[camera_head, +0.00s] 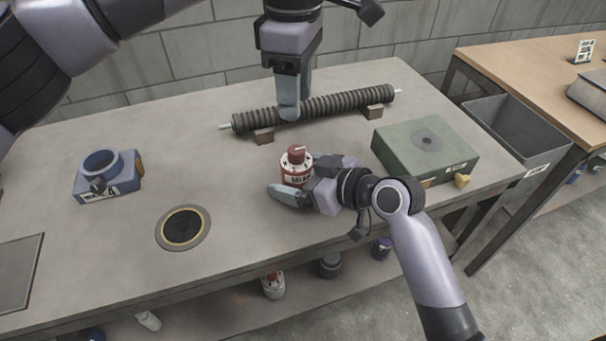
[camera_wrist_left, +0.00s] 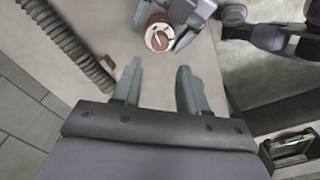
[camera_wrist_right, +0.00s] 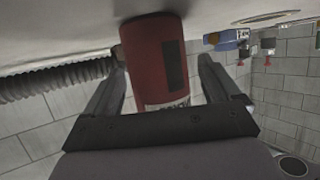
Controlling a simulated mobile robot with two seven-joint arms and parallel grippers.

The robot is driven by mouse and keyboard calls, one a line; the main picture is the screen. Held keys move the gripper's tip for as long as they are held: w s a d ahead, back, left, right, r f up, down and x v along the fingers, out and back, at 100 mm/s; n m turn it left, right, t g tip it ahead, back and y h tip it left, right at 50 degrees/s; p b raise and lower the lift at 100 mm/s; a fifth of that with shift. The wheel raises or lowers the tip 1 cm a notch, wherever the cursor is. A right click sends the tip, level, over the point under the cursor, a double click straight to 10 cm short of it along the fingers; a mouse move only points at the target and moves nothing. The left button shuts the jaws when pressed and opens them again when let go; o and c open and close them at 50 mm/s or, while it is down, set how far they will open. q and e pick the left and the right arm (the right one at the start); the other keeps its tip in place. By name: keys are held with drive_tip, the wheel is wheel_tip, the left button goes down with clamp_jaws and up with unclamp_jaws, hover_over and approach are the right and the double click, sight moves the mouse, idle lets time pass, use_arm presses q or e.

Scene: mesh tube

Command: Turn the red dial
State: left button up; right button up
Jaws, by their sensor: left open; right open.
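A red and white canister (camera_head: 294,179) stands upright on the grey table. The red dial (camera_head: 297,151) is on its top; its round face with a red bar shows in the left wrist view (camera_wrist_left: 158,38). My right gripper (camera_head: 291,174) is open, low beside the canister, with a finger to each side of it. In the right wrist view the canister's red body (camera_wrist_right: 153,62) stands between the spread fingers, with gaps visible. My left gripper (camera_head: 288,113) is open and empty, pointing down above the table behind the dial. Its fingertips (camera_wrist_left: 158,68) are apart from the dial.
A ribbed tube (camera_head: 335,104) lies on blocks behind the canister. A green box (camera_head: 424,149) stands to the right, a blue ring-topped fixture (camera_head: 108,178) to the left. A round dark plate (camera_head: 183,228) lies at front left. A grey bin (camera_head: 518,133) stands past the right edge.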

drive_tip(key=c, duration=1)
use_arm(q)
drive_tip(key=shift+o, duration=0.3)
use_arm(e)
drive_tip(key=shift+c, duration=0.8)
use_arm(q)
drive_tip(key=shift+o, duration=1.1)
drive_tip(key=n+t+h, duration=0.1)
drive_tip(key=n+h, duration=0.3)
drive_tip(key=n, duration=0.3)
approach(295, 149)
drive_tip(key=x, duration=0.9)
drive_tip(key=shift+r, duration=0.1)
drive_tip(key=shift+c, duration=0.4)
